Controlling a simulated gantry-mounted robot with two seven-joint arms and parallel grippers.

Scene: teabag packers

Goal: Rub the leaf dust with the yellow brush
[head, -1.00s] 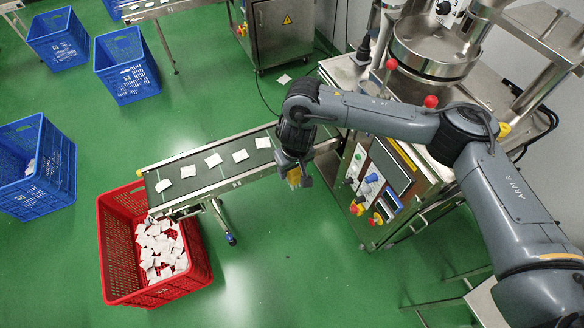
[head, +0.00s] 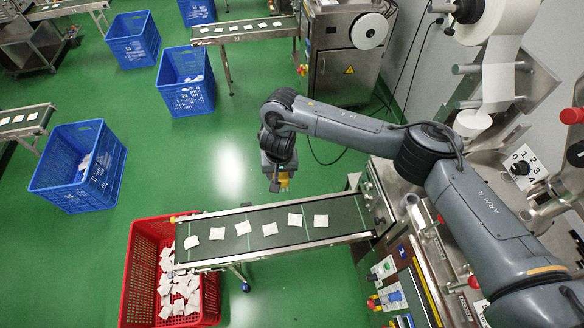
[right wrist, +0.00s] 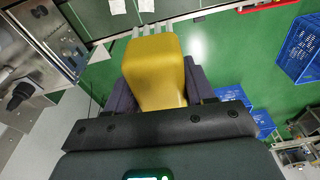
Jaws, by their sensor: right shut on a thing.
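My right gripper (head: 275,180) is shut on the yellow brush (head: 285,181), which shows only as a small yellow patch in the head view. In the right wrist view the brush (right wrist: 155,72) fills the middle, gripped between the dark fingers, with grey bristle tufts pointing to the top. In the head view the gripper appears just beyond the far edge of the conveyor belt (head: 265,215), and the bristles look clear of any surface. I cannot make out the leaf dust in either view. My left gripper is not in view.
Several white teabags (head: 269,229) lie spaced along the belt. A red crate (head: 143,262) with teabags stands at its left end. The packing machine's control panel (head: 405,290) is at the right. Blue crates (head: 78,168) stand on the green floor.

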